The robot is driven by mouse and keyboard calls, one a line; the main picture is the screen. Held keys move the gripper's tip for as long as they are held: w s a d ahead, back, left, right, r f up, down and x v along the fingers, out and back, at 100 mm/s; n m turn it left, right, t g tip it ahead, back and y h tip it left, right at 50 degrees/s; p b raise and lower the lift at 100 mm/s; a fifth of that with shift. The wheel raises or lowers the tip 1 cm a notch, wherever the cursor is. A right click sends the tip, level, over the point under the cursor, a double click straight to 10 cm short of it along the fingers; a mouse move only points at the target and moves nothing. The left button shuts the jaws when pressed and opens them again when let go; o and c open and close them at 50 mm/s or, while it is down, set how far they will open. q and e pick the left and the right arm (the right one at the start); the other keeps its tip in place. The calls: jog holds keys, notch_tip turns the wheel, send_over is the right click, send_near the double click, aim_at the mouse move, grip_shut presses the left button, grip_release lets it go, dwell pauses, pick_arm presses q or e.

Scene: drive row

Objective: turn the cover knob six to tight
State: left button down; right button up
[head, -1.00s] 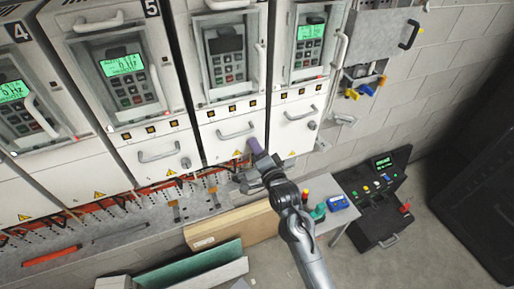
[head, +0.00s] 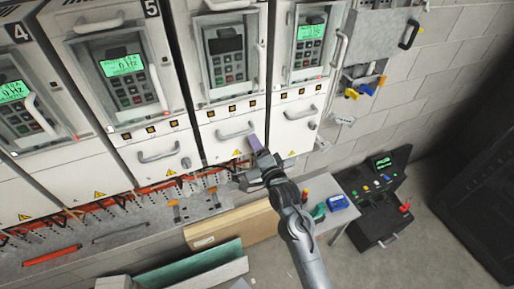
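Cabinet six (head: 217,148) is the third cabinet from the left, right of the one marked 5. Its lower cover has a bar handle (head: 235,134). My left gripper is not in view.
Similar knobs show on cabinet five (head: 186,162) and the cabinet to the right (head: 312,125). Red busbars and cables (head: 150,192) run below the covers. A small table (head: 325,188) holds coloured items, beside a black case (head: 380,218). Boards lean below.

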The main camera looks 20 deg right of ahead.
jog(key=shift+s, duration=0.1)
jog(key=s+p, duration=0.5)
jog(key=s, duration=0.5)
jog(key=shift+s+d+p, duration=0.15)
jog(key=shift+s+p, duration=0.15)
